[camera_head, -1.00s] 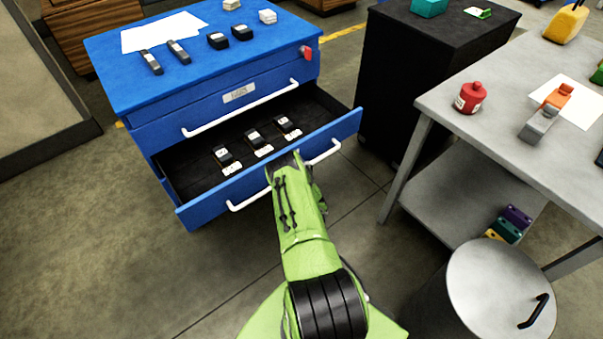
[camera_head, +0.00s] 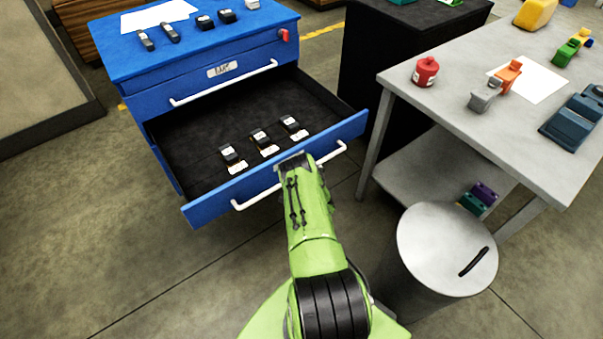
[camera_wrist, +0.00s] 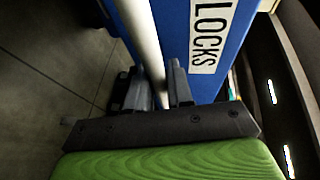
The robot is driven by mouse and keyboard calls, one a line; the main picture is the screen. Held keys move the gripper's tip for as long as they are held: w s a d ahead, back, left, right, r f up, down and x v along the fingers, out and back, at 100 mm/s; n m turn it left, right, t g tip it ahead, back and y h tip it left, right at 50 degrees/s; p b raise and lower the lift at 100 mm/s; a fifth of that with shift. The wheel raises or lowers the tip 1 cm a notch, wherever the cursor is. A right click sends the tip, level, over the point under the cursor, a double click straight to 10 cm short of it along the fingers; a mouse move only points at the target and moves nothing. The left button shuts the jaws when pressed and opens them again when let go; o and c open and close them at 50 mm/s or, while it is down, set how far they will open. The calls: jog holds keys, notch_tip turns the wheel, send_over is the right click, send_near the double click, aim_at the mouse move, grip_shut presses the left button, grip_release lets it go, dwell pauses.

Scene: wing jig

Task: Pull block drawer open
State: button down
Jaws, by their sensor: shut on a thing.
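The block drawer (camera_head: 215,206) is the lower drawer of the blue cabinet (camera_head: 118,62), and it stands well out from the body. Its dark inside shows several black blocks with white labels (camera_head: 262,141) near the front. A white bar handle (camera_head: 256,199) runs along its front. In the wrist view the handle (camera_wrist: 142,38) passes between the fingers of my gripper (camera_wrist: 156,88), which is shut on it. A label reading "LOCKS" (camera_wrist: 210,35) shows on the drawer front beside it. In the head view my green arm hides the middle of the handle and the fingertips.
The closed upper drawer has its own white handle (camera_head: 222,84). To the right stand a black cabinet (camera_head: 365,70), a grey table (camera_head: 440,125) with a red bottle (camera_head: 425,71), and a lidded grey bin (camera_head: 447,245). Floor to the left is clear.

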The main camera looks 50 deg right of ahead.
jog(key=shift+s, duration=0.15)
jog(key=c, duration=1.1)
grip_release()
jog(key=p+v, duration=0.7)
jog(key=v, duration=0.8)
jog(key=shift+s+a, duration=0.2)
jog(key=shift+s, duration=0.1)
jog(key=shift+r, duration=0.15)
